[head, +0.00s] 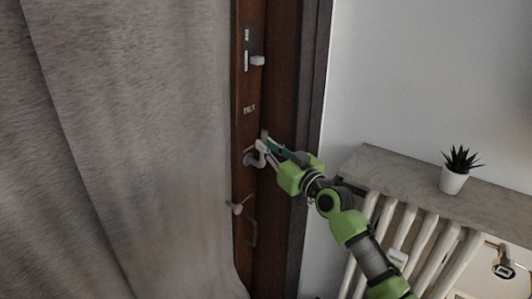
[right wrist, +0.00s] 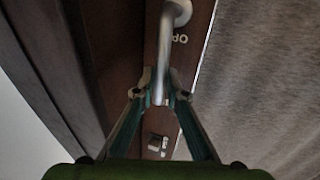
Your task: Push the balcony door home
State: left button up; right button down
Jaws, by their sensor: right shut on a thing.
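The balcony door (head: 246,92) is a dark brown wooden edge strip beside the curtain in the head view; it also shows in the right wrist view (right wrist: 178,65). I cannot tell whether it sits flush in its frame. Its pale metal handle (head: 252,160) is partly covered by my gripper in the head view. In the right wrist view the handle bar (right wrist: 164,48) runs down between the fingertips. My right gripper (head: 265,147) is shut on this handle, and its fingertips meet around the bar in the right wrist view (right wrist: 160,95). My left gripper is not in view.
A grey curtain (head: 130,130) covers the left side. The dark door frame (head: 312,70) stands right of the door. A radiator (head: 425,240) under a stone shelf (head: 395,180) stands at right, with a potted plant (head: 453,182) on it. A small knob (head: 237,208) sticks out below the handle.

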aim_at(246, 138)
jog(key=shift+w+a+r, duration=0.15)
jog(key=shift+w, duration=0.05)
dwell(0.4)
jog(key=shift+w+a+b, duration=0.1)
jog(key=shift+a+b, duration=0.05)
jog(key=shift+b, duration=0.15)
jog(key=shift+w+a+b, duration=0.4)
jog(key=shift+w+a, duration=0.2)
jog(key=shift+a, duration=0.25)
jog(key=shift+w+a+b, duration=0.7)
jog(key=shift+a+b, duration=0.1)
jog(key=shift+a, duration=0.2)
jog(key=shift+w+a+b, duration=0.6)
jog(key=shift+a+b, duration=0.2)
jog(key=shift+b, duration=0.1)
jog(key=shift+w+a+b, duration=0.55)
jog(key=shift+a+b, duration=0.25)
jog(key=shift+b, duration=0.05)
jog(key=c, duration=2.2)
grip_release()
jog(key=shift+r, duration=0.1)
jog(key=o, duration=0.5)
jog(key=shift+w+a, duration=0.15)
jog(key=shift+w, duration=0.1)
jog(key=shift+s+r, duration=0.1)
jog(key=shift+s, duration=0.05)
